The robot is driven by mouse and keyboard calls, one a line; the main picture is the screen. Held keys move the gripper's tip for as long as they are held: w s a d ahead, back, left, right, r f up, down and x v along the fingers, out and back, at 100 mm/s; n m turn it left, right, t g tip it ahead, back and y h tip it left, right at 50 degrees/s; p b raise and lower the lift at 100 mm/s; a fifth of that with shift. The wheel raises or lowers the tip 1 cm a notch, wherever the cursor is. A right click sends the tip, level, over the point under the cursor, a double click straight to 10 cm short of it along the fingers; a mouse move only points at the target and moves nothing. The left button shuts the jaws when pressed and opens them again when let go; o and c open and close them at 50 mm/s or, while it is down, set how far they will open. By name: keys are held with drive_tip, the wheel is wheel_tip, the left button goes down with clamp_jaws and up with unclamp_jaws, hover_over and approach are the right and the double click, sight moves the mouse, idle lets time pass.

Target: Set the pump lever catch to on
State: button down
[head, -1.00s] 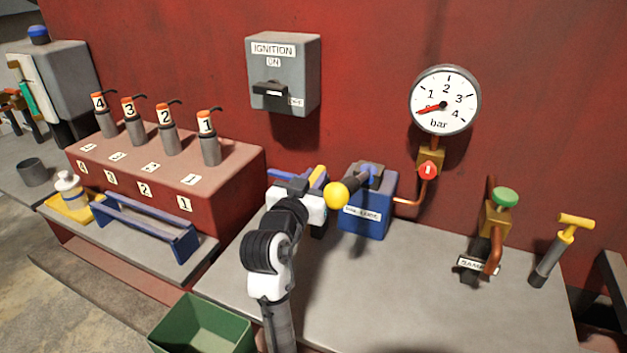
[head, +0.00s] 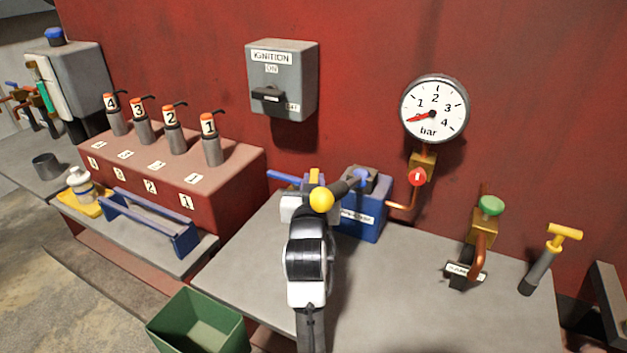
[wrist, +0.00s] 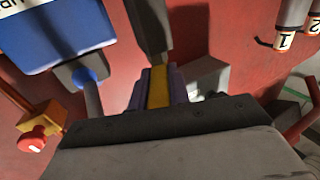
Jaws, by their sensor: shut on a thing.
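The blue pump box (head: 362,218) stands on the bench against the red wall. My gripper (head: 300,185) is just left of the box, partly hidden by my own arm. In the wrist view it (wrist: 158,75) appears shut on a yellow and blue piece (wrist: 158,88). A dark bar (wrist: 150,25) lies beyond it. I cannot tell which part is the catch.
A grey ignition box (head: 283,80) and a pressure gauge (head: 435,107) are on the wall. A red engine block (head: 175,165) with numbered injectors is at left. A green valve (head: 491,205) and a yellow-handled tool (head: 550,258) stand right. The bench front is clear.

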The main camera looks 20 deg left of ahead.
drive_tip(key=c, duration=1.3)
unclamp_jaws()
